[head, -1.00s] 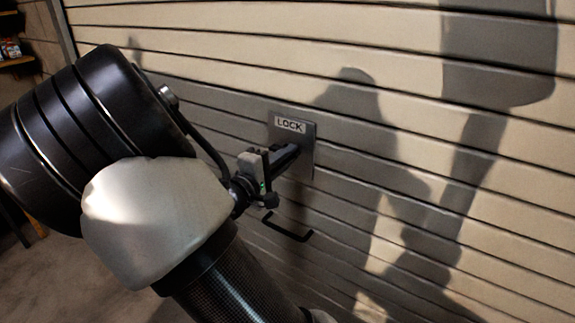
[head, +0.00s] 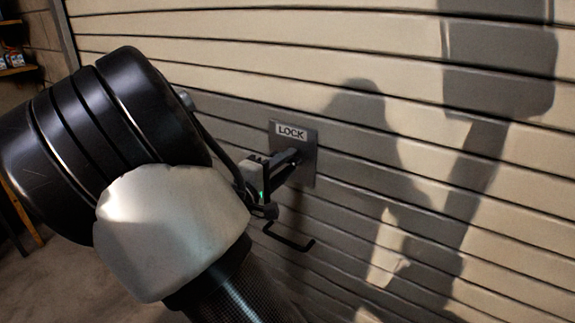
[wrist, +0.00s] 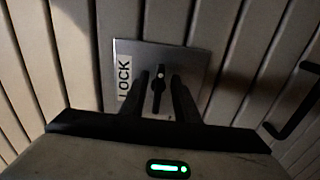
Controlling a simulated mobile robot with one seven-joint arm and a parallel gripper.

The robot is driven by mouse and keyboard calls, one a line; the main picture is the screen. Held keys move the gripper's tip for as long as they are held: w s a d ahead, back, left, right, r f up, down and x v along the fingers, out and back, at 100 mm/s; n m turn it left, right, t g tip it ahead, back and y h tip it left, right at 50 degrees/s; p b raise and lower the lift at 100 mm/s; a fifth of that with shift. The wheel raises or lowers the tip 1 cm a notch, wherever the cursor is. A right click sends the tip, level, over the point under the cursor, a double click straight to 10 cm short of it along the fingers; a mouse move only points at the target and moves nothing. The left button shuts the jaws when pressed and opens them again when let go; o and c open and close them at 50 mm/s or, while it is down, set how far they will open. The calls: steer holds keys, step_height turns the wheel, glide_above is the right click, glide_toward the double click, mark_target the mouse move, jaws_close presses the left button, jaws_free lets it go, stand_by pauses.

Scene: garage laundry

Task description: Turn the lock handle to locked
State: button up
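The lock plate (head: 308,168) is a grey metal square with a white "LOCK" label, mounted on the slatted door. It also shows in the wrist view (wrist: 190,62), with its label running up the left side. The lock handle (wrist: 158,92) is a short dark lever on a pale pivot, lying roughly level across the plate. My gripper (wrist: 162,90) is open at the plate, one finger on each side of the handle. Small gaps show between the fingers and the handle; contact cannot be told. In the head view my gripper (head: 288,158) mostly hides the handle.
A black pull handle (head: 290,243) sticks out of the door below the plate, close under my gripper; it also shows at the right of the wrist view (wrist: 298,98). The beige slatted door (head: 400,50) fills most of the view. Shelves (head: 14,65) stand far left.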

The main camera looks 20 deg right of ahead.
steer(key=shift+s, duration=0.1)
steer(key=p+v, duration=0.1)
steer(key=v, duration=1.6)
steer(key=shift+p, duration=0.35)
steer(key=shift+s+a, duration=0.1)
steer(key=shift+a, duration=0.05)
steer(key=s+d+f+m+g+y, duration=0.25)
steer(key=s+d+g+y, duration=0.2)
steer(key=s, duration=0.25)
steer(key=s+d+f+m+g+y, duration=0.1)
steer(key=s+d+m+g+y, duration=0.3)
steer(key=s, duration=0.4)
steer(key=s+a+r+t+y, duration=0.2)
steer(key=a+r+t+y, duration=0.25)
steer(key=r+y, duration=0.2)
step_height(320, 180, up, 18)
steer(key=a+p, duration=0.1)
steer(key=p, duration=1.6)
